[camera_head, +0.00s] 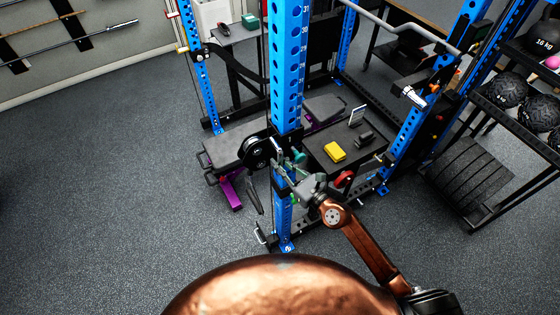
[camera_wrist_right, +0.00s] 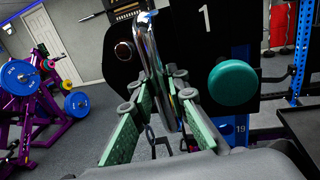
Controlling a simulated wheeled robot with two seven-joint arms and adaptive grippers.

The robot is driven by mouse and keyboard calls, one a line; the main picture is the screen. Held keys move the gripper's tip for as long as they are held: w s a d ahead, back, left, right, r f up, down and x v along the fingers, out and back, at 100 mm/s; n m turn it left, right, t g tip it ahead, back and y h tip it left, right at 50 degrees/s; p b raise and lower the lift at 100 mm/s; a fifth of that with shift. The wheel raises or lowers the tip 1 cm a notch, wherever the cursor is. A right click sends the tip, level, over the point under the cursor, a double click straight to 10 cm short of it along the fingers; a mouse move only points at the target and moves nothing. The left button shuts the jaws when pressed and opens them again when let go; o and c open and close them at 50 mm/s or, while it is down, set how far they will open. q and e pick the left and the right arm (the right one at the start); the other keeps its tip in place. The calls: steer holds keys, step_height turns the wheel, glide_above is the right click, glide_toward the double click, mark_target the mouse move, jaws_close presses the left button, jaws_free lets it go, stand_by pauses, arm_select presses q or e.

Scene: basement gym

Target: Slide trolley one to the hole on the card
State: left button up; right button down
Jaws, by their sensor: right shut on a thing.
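Trolley one (camera_head: 257,150) is a black carriage with round pulleys on the front blue upright (camera_head: 286,70) of a rack. In the right wrist view its black plate (camera_wrist_right: 205,45) bears a white "1" and a round teal knob (camera_wrist_right: 232,82). My right gripper (camera_head: 288,176) is at the trolley, its green-padded fingers (camera_wrist_right: 160,88) shut on the trolley's metal handle (camera_wrist_right: 150,42). A number 19 shows on the upright below the plate. A small white card (camera_head: 357,115) stands on a dark surface behind; its writing is too small to read. My left gripper is not in view.
A yellow block (camera_head: 335,151) lies on the dark surface (camera_head: 322,158) inside the rack. A grey bench (camera_head: 233,143) is left of the upright. A shelf with black balls (camera_head: 508,90) stands at right. The floor at left is clear.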

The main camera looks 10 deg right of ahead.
step_height(320, 180, down, 3)
steer(key=shift+r+b, duration=0.2)
steer(key=shift+b, duration=0.4)
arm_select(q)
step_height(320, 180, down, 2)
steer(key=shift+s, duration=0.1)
arm_select(e)
steer(key=shift+r, duration=0.15)
steer(key=c, duration=2.2)
jaws_free()
steer(key=shift+o, duration=0.2)
steer(key=shift+s+d, duration=0.1)
steer(key=shift+s, duration=0.05)
steer(key=v, duration=1.1)
steer(key=shift+s+d, duration=0.2)
steer(key=shift+s, duration=0.15)
